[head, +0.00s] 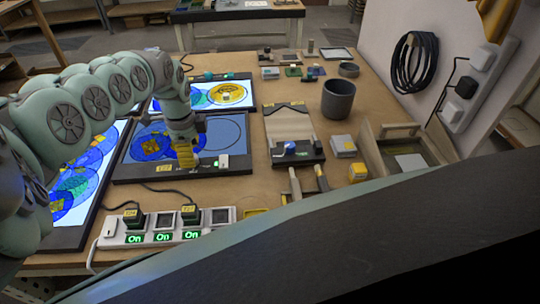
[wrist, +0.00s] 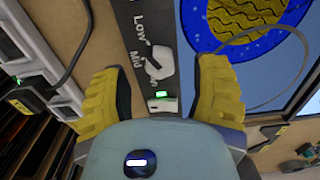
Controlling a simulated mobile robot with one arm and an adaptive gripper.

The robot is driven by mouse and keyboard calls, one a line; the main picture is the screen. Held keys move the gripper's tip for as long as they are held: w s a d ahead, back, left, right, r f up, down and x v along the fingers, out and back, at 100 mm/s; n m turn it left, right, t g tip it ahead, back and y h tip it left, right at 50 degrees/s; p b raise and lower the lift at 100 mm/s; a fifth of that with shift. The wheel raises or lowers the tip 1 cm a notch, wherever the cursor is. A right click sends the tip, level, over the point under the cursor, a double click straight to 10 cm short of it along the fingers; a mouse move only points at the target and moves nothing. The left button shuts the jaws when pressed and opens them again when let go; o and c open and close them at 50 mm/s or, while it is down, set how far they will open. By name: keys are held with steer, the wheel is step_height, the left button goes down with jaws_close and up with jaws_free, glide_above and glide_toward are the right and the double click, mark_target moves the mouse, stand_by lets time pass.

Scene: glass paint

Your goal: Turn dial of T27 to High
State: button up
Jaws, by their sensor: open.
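In the head view, a dark-framed light panel (head: 135,178) with blue and yellow circles carries a yellow label (head: 165,168), which seems to read T27. Its white dial (wrist: 159,63) shows in the wrist view, beside the words Low and Mid; a third mark is partly hidden behind the dial. I cannot tell its exact setting. A small white switch (wrist: 163,104) with a green light sits below it. My gripper (head: 194,164) is over the panel's front edge. In the wrist view its yellow fingers (wrist: 162,85) are open, one on each side of the dial area, apart from it.
A power strip (head: 165,237) with plugs and green On lights lies in front of the panel. Other lit panels stand left (head: 88,190) and behind (head: 245,91). A dark cup (head: 338,99), a wooden tray (head: 378,148) and small blocks are to the right.

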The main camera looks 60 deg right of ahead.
steer(key=shift+s+d+f, duration=0.1)
steer(key=shift+f, duration=1.15)
steer(key=shift+o, duration=0.4)
jaws_close()
